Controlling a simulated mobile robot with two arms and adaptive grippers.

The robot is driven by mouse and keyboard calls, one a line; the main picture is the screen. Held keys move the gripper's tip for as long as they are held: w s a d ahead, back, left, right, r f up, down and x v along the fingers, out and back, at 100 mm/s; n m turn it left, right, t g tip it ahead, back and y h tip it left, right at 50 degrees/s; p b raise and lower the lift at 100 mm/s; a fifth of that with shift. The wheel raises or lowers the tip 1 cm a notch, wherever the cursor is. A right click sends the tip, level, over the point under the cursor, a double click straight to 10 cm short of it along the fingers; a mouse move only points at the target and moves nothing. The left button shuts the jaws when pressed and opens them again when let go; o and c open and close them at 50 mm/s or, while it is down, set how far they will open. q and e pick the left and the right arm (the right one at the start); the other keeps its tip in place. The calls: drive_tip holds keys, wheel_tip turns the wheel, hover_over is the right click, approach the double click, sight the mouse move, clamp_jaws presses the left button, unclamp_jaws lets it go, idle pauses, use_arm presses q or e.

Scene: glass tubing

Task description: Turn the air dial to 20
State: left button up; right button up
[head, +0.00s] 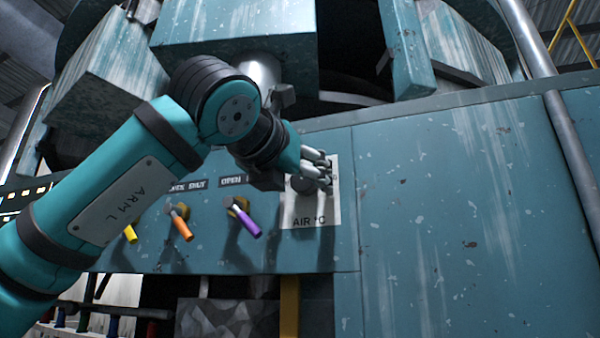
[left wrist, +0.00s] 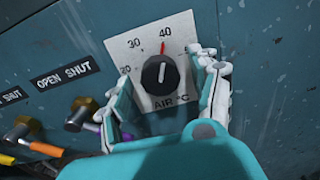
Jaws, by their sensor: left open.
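The air dial is a round black knob (left wrist: 160,78) with a white pointer line, on a white plate (head: 312,214) lettered AIR °C. In the left wrist view the plate (left wrist: 128,47) reads 20, 30, 40 and 50 around the knob. My left gripper (head: 318,168) is open in front of the plate and partly hides the dial in the head view. In the left wrist view its fingers (left wrist: 163,70) are spread either side of the knob, with visible gaps.
Left of the dial, valve levers with purple (head: 244,222), orange (head: 181,228) and yellow (head: 130,234) handles stick out of the teal panel (head: 450,190). The panel right of the dial is flat and clear. A teal box (head: 235,22) overhangs above.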

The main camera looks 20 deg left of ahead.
use_arm(q)
drive_tip(key=shift+s, duration=0.1)
drive_tip(key=shift+c, duration=1)
drive_tip(key=c, duration=1)
use_arm(e)
drive_tip(key=shift+s+a, duration=0.1)
drive_tip(key=shift+s, duration=0.05)
drive_tip(key=shift+f, duration=0.15)
